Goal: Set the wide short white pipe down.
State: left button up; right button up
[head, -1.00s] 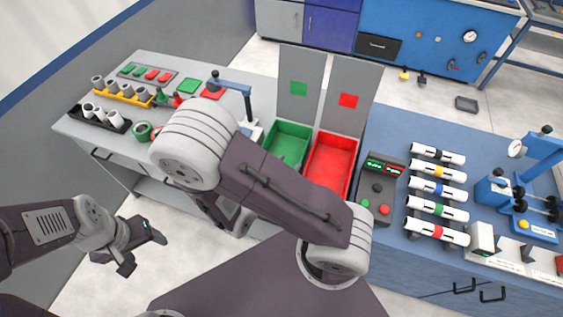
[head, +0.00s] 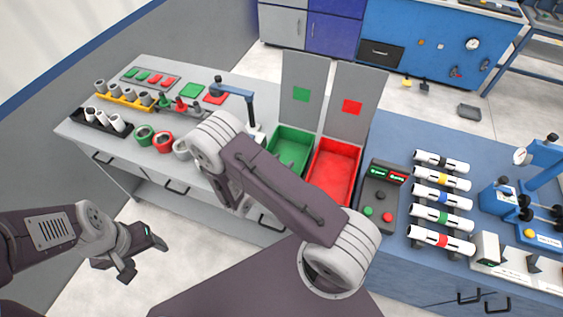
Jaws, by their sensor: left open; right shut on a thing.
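My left gripper (head: 142,255) is open and empty, low at the left, over the floor in front of the grey bench. My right arm crosses the middle of the head view, and its gripper is hidden behind the arm's own links. A pale, wide, short ring-like pipe (head: 181,149) shows at the arm's left edge, beside a red-marked wide pipe (head: 162,142) and a green-marked one (head: 143,135). The arm partly covers the pale one. I cannot tell whether it is held or stands on the bench.
A green bin (head: 291,142) and a red bin (head: 333,170) stand right of the arm. Several banded pipes lie on the blue bench.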

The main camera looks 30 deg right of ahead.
jog(key=shift+f+b, duration=0.6)
jog(key=shift+b, duration=0.05)
jog(key=o, duration=1.3)
jog(key=shift+o, duration=0.2)
jog(key=shift+r, duration=0.1)
